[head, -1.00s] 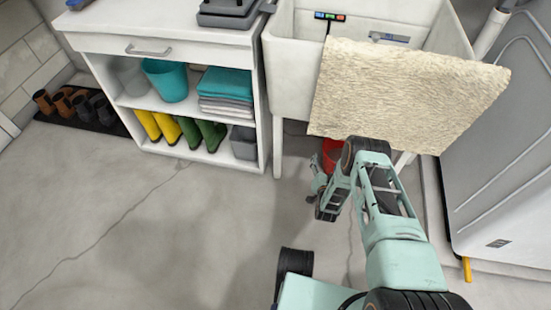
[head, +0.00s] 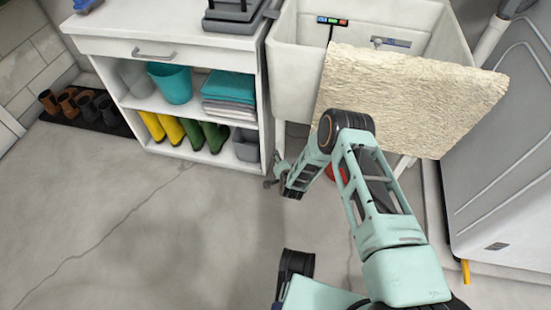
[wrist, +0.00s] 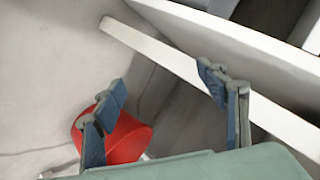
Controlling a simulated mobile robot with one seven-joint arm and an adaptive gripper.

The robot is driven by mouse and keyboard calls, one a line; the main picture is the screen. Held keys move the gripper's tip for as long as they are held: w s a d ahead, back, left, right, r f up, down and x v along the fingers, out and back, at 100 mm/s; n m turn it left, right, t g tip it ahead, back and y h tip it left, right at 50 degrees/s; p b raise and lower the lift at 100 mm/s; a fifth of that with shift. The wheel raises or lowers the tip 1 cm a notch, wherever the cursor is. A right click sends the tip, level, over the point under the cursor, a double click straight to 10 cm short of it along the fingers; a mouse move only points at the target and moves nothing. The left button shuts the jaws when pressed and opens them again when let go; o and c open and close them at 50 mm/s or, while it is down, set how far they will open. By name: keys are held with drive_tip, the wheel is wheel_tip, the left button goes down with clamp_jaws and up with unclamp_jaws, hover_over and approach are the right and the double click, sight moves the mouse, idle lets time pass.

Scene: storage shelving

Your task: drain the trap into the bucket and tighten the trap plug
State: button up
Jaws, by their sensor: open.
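My gripper (head: 272,183) is low in front of the sink, beside its front left leg, and it also shows in the wrist view (wrist: 160,85). Its fingers are spread with nothing between them. A red object, apparently a bucket (wrist: 128,138), stands on the floor under the sink. It shows partly behind the left fingers in the wrist view, and only a sliver of it (head: 340,174) shows behind my arm in the head view. The trap and its plug are not visible in either view.
A white shelf unit (head: 160,32) with a teal bucket (head: 172,84), towels and boots stands left. A grey appliance (head: 505,150) stands right. The floor at left front is clear.

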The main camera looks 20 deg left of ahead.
drive_tip(key=shift+g+y, duration=0.3)
drive_tip(key=a, duration=0.1)
drive_tip(key=a+r, duration=0.1)
drive_tip(key=s+a+r, duration=0.1)
drive_tip(key=a, duration=0.1)
drive_tip(key=shift+r, duration=0.1)
